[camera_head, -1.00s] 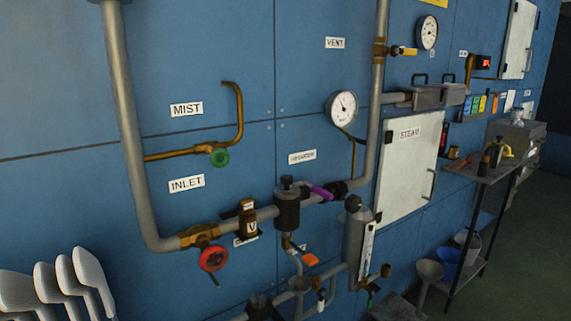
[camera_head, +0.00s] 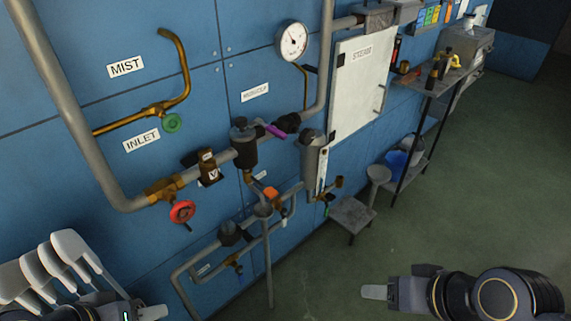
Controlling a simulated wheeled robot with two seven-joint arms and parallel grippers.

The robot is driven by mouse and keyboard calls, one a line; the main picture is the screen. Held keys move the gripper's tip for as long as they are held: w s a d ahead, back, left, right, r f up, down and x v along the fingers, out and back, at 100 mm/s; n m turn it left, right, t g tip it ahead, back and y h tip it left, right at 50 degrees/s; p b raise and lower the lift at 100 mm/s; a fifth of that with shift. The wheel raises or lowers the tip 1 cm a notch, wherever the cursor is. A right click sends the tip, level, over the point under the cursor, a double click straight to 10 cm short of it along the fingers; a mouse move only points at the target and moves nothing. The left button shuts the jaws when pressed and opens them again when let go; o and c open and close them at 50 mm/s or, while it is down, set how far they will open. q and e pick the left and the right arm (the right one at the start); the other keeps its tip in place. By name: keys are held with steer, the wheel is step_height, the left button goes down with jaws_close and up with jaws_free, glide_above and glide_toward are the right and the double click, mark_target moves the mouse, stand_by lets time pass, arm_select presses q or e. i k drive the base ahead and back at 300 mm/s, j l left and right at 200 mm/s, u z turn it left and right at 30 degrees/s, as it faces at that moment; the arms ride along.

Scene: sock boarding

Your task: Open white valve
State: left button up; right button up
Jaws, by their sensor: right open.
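A small white handle (camera_head: 284,220), possibly the white valve, shows on the low pipework below the orange handle (camera_head: 271,193). It is too small to tell its position. My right gripper (camera_head: 376,292) is open and empty at the lower right, over the floor and well apart from the pipes. My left gripper (camera_head: 152,313) is at the bottom edge, below and left of the pipes. Only a pale fingertip part of it shows, so its opening is unclear.
A red handwheel (camera_head: 182,212), a green knob (camera_head: 172,123) and a purple handle (camera_head: 275,131) are on the wall pipes. White foot-shaped boards (camera_head: 75,255) stand at the lower left, beside my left arm. A low grey stool (camera_head: 352,213) and a shelf rack (camera_head: 428,85) stand right. The floor is clear.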

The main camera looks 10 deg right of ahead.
mark_target(283, 212)
steer(key=i+z, duration=0.25)
steer(key=l, duration=0.45)
steer(key=i+l+z, duration=0.1)
steer(key=l, duration=0.3)
steer(key=i+l, duration=0.1)
steer(key=l, duration=0.35)
